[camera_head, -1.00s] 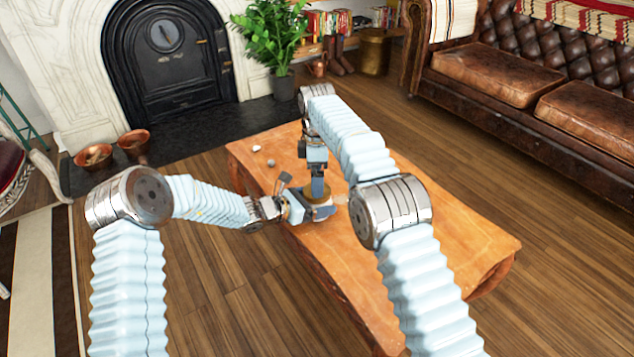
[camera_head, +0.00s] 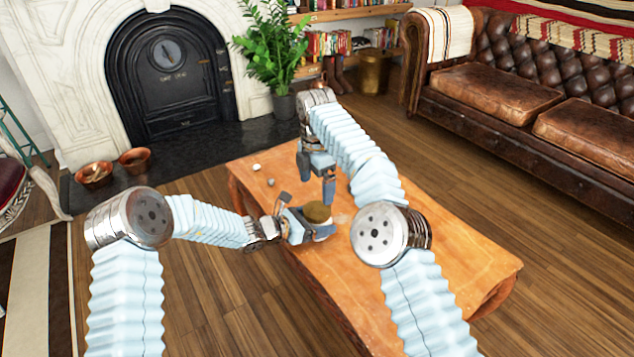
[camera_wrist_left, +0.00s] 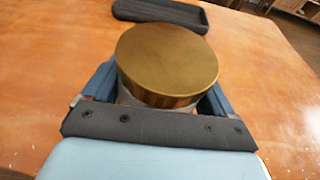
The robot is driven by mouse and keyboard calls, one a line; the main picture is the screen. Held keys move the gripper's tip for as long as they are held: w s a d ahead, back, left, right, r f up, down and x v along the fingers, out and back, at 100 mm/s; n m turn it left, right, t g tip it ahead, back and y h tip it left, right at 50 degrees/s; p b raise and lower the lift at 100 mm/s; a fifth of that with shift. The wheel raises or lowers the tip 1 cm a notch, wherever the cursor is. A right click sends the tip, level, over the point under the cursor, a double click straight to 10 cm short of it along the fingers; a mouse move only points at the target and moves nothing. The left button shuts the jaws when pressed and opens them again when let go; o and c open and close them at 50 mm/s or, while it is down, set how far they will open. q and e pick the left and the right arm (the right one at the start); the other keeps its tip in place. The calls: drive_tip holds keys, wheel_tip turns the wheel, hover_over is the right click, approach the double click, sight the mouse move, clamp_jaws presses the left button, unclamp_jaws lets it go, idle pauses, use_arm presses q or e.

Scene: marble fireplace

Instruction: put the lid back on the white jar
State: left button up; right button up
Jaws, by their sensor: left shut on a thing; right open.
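The jar's round brown-gold lid (camera_head: 317,212) sits on top of the white jar (camera_head: 322,234), and looks level. The lid fills the middle of the left wrist view (camera_wrist_left: 167,56), where it hides nearly all of the jar. My left gripper (camera_head: 312,230) is shut on the jar from the left, one blue finger on each side below the lid. My right gripper (camera_head: 328,192) is open and empty, pointing down just above and behind the lid, apart from it.
The orange-brown wooden table (camera_head: 430,252) is mostly clear on the right. Two small pale objects (camera_head: 257,168) lie near its far left edge. A dark, rounded, flat thing (camera_wrist_left: 160,13) lies beyond the jar in the left wrist view; I cannot tell what it is.

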sight(317, 209)
drive_tip(key=shift+d+r, duration=0.1)
idle(0.3)
drive_tip(key=shift+f, duration=4.05)
drive_tip(key=c, duration=1.1)
drive_tip(key=m, duration=0.6)
